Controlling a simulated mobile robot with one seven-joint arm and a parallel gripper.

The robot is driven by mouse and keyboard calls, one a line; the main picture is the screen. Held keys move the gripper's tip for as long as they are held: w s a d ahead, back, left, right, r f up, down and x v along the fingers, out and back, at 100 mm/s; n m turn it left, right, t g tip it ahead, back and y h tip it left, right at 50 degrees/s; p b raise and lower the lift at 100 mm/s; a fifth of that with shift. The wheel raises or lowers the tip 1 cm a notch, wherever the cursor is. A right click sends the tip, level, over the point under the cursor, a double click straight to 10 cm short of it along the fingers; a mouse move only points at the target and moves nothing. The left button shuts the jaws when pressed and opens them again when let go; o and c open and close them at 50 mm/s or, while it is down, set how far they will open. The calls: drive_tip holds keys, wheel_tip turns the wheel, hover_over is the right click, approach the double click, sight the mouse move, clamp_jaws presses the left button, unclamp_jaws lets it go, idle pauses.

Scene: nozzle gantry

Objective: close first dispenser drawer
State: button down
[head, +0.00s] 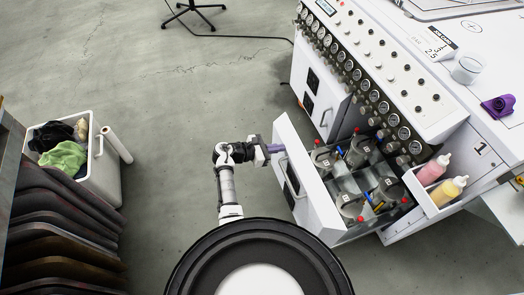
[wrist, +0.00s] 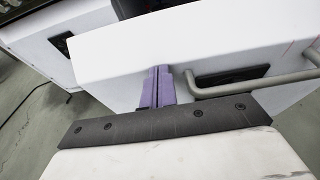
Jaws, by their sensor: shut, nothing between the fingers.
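The dispenser drawer (head: 303,178) is pulled out from the white machine, with several metal canisters (head: 352,200) inside. Its white front (wrist: 190,55) fills much of the wrist view, with a grey bar handle (wrist: 255,85) and a dark recess behind it. My gripper (head: 275,148) is at the drawer front's outer face, near its far end. In the wrist view its purple fingers (wrist: 157,86) are together and empty, beside the end of the handle. They are against or very close to the white face; I cannot tell whether they touch.
A closed white cabinet front (head: 318,92) stands beyond the drawer, under the row of gauges. A bottle rack (head: 440,207) holds pink and yellow bottles at right. A bin with cloths (head: 103,167) stands at left. The floor between is clear.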

drive_tip(key=w+d+b, duration=0.2)
drive_tip(key=w+d, duration=0.1)
drive_tip(key=d, duration=0.7)
drive_tip(key=w+d+b, duration=0.3)
drive_tip(key=d, duration=0.6)
drive_tip(key=w+d+b, duration=0.2)
drive_tip(key=w+d, duration=0.1)
drive_tip(key=d, duration=0.7)
drive_tip(key=shift+w+d+r, duration=0.2)
drive_tip(key=shift+w+d, duration=0.15)
drive_tip(key=shift+r, duration=0.1)
